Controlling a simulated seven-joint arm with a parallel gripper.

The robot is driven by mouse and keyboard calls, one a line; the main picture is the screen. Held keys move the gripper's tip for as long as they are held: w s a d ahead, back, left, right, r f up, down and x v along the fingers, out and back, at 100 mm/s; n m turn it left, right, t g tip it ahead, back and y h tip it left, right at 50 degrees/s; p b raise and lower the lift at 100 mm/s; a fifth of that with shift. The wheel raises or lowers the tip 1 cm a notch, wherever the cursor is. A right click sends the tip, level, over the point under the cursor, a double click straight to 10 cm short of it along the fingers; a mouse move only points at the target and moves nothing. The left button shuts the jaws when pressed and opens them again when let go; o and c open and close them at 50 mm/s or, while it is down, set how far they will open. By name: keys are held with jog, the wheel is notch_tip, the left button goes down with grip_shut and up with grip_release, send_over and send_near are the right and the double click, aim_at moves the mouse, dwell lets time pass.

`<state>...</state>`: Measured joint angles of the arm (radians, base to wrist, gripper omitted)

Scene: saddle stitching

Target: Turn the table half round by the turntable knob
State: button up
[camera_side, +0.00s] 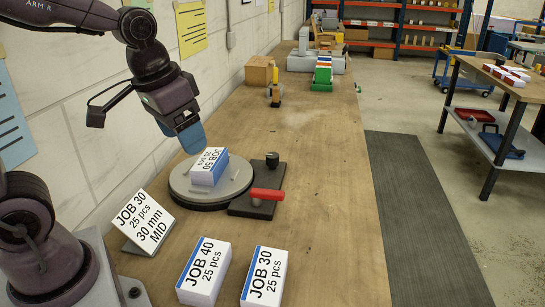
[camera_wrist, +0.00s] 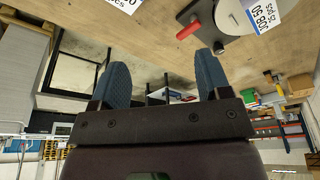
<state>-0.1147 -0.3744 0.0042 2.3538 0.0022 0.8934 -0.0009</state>
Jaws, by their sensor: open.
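The grey round turntable (camera_side: 180,186) sits on the bench and also shows at the top right of the wrist view (camera_wrist: 231,16). A white and blue block marked JOB 50 (camera_side: 209,166) lies on it, tilted in print direction.
A JOB 30 sign (camera_side: 145,222) leans at the left. A JOB 40 block (camera_side: 204,271) and a JOB 30 block (camera_side: 264,276) lie at the front. A green rack (camera_side: 322,75) and a wooden box (camera_side: 259,70) stand farther back. The bench right of the plate is clear.

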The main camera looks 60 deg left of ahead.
jog(key=w+a+f+n+g, duration=0.1)
jog(key=w+a+f, duration=0.25)
jog(key=w, duration=0.25)
jog(key=w+a+f+n, duration=0.1)
jog(key=w+a+f, duration=0.1)
jog(key=w+a, duration=0.3)
jog(key=n+t+y, duration=0.2)
jog(key=n, duration=0.1)
send_near(272, 155)
jog(key=x, duration=1)
jog(key=shift+w+f, duration=0.15)
jog(key=shift+f, duration=0.1)
jog(key=c, duration=0.9)
